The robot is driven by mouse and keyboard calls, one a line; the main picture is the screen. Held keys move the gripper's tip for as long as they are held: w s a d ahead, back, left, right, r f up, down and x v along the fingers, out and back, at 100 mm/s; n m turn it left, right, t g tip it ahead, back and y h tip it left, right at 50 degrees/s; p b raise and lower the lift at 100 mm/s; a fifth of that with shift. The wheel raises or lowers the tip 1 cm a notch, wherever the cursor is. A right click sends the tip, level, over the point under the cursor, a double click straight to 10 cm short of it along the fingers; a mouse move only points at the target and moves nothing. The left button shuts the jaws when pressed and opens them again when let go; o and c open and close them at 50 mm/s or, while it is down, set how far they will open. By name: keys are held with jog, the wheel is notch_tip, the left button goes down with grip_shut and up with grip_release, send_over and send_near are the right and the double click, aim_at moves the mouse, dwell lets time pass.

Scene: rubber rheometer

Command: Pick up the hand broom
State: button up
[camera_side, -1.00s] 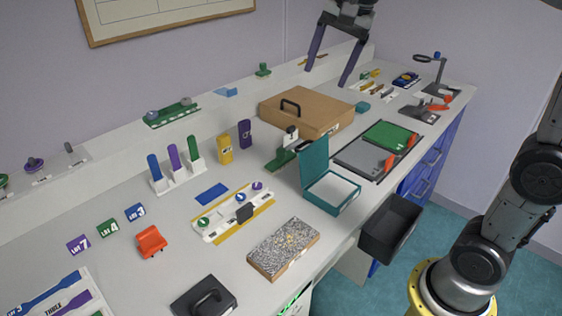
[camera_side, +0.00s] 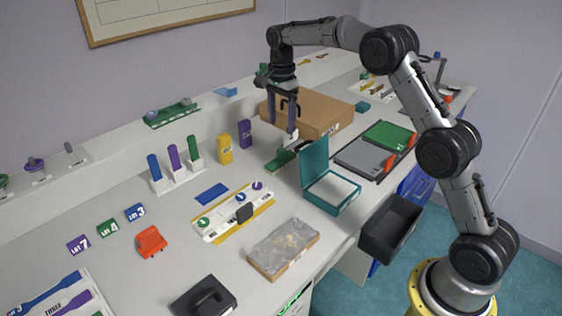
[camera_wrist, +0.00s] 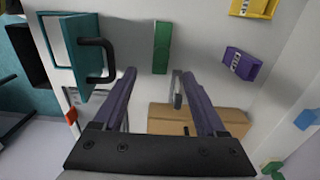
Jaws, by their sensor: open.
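What I take to be the hand broom is a green bar (camera_side: 280,160) lying on the bench left of the teal box, with a pale upright piece at its far end. In the wrist view the green bar (camera_wrist: 162,45) lies beyond my fingertips, and a narrow grey piece (camera_wrist: 178,90) shows between my fingers, close to the right one. My gripper (camera_side: 281,129) points down above the bar's far end, with its fingers apart and empty. It also shows in the wrist view (camera_wrist: 160,74). I cannot tell whether a finger touches the pale piece.
The open teal box (camera_side: 332,192) stands close on the right. A brown case (camera_side: 322,112) with a black handle is behind. Yellow (camera_side: 225,149) and purple (camera_side: 245,134) blocks stand on the left.

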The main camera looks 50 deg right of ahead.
aim_at(281, 150)
notch_tip(281, 150, down, 11)
jog(key=shift+w+r, duration=0.1)
jog(key=shift+w, duration=0.05)
grip_shut()
dwell(0.7)
